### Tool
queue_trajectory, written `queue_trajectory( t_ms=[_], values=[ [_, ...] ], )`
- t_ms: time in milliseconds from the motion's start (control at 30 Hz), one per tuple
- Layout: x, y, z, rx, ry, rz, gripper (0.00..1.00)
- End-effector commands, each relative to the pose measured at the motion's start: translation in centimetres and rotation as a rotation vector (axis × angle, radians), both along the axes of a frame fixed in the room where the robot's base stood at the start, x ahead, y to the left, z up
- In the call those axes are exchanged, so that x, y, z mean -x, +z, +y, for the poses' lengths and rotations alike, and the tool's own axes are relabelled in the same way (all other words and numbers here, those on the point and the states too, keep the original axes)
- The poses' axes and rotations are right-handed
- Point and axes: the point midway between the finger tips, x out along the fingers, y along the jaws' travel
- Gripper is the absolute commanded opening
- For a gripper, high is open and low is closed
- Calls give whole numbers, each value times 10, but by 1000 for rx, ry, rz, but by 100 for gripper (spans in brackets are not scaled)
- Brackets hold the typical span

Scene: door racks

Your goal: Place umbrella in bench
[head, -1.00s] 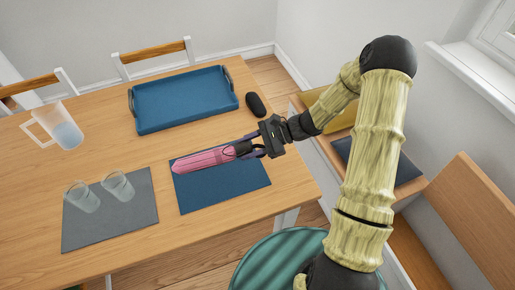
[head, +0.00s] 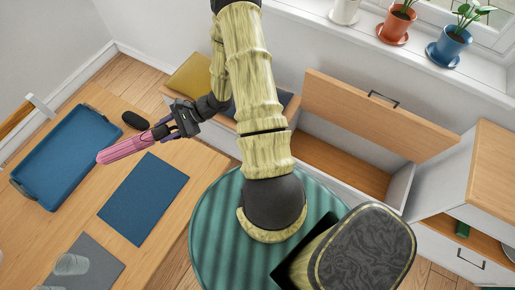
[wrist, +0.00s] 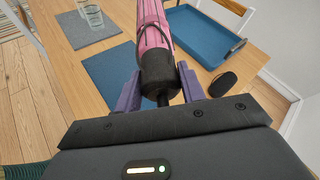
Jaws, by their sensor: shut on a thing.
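A folded pink umbrella (head: 124,149) with a dark handle is held by my gripper (head: 168,131) above the table, near the tray's right end. In the wrist view the umbrella (wrist: 151,28) points away from me, and the purple fingers of my gripper (wrist: 160,92) are shut around its black handle. The bench (head: 335,165) is on the right under the window. Its lid (head: 375,112) is raised, and a wooden-floored compartment is open below it.
A blue tray (head: 68,160), a blue mat (head: 143,198), a black oval object (head: 136,120) and a grey mat (head: 88,262) with glasses lie on the table (head: 195,190). A yellow cushion (head: 190,74) sits left of the bench compartment. A wooden-topped cabinet (head: 488,170) stands far right.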

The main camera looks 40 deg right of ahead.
Motion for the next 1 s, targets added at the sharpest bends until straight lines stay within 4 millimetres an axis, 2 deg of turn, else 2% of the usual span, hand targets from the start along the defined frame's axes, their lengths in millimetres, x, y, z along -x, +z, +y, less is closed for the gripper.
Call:
queue_trajectory(
  t_ms=[33,233,400,1000],
  values=[
    [1,17,-7,-5,-34,3,8],
    [6,30,-30,-3,-143,2,8],
    [8,30,-38,-3,-178,-1,8],
    [8,28,-41,-2,-182,-2,8]
  ],
)
